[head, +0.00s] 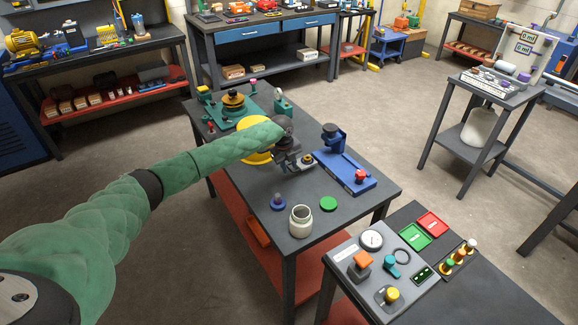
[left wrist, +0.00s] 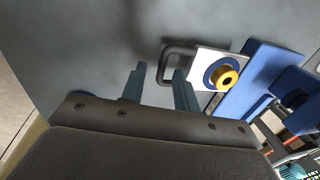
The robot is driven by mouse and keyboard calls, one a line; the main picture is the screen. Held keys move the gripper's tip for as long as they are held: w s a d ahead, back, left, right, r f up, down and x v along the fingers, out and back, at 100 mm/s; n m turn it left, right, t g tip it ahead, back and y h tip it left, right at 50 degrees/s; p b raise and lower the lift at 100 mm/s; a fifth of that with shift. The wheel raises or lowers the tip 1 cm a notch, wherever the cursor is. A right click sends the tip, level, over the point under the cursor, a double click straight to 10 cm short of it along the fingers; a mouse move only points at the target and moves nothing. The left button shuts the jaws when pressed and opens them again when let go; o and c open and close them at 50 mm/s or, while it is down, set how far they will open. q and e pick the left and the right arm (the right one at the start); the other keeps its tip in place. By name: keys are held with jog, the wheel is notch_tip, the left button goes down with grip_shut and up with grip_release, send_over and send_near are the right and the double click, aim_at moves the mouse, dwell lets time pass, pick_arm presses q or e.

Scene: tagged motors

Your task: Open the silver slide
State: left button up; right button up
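The silver slide (left wrist: 205,66) is a pale plate with a blue ring and a brass knob (left wrist: 227,77). A dark U-shaped handle (left wrist: 170,52) sticks out of its left side in the left wrist view. The slide belongs to a blue fixture (head: 346,172) on the middle table; in the head view my gripper partly hides it. My left gripper (left wrist: 158,78) is open, with a clear gap between its fingers. Its right fingertip overlaps the handle's opening in the picture; I cannot tell whether they touch. In the head view the left gripper (head: 290,165) is just left of the fixture.
A white jar (head: 300,221), a green disc (head: 328,203) and a small blue knobbed piece (head: 278,202) stand at the table's near end. A green machine (head: 233,106) and a yellow disc (head: 255,152) lie behind my arm. A control panel (head: 380,265) stands near right.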

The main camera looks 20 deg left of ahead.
pick_arm(q)
jog(key=shift+r, duration=0.15)
jog(key=shift+a+r+b, duration=0.1)
jog(key=shift+r+b, duration=0.2)
notch_tip(320, 180, up, 7)
jog(key=s+b, duration=0.1)
jog(key=b, duration=0.1)
jog(key=shift+a+f, duration=0.15)
jog(key=shift+a, duration=0.25)
pick_arm(e)
jog(key=w+a+r, duration=0.2)
jog(key=w+r, duration=0.1)
jog(key=r, duration=0.2)
jog(key=shift+w+a, duration=0.15)
jog(key=shift+w, duration=0.25)
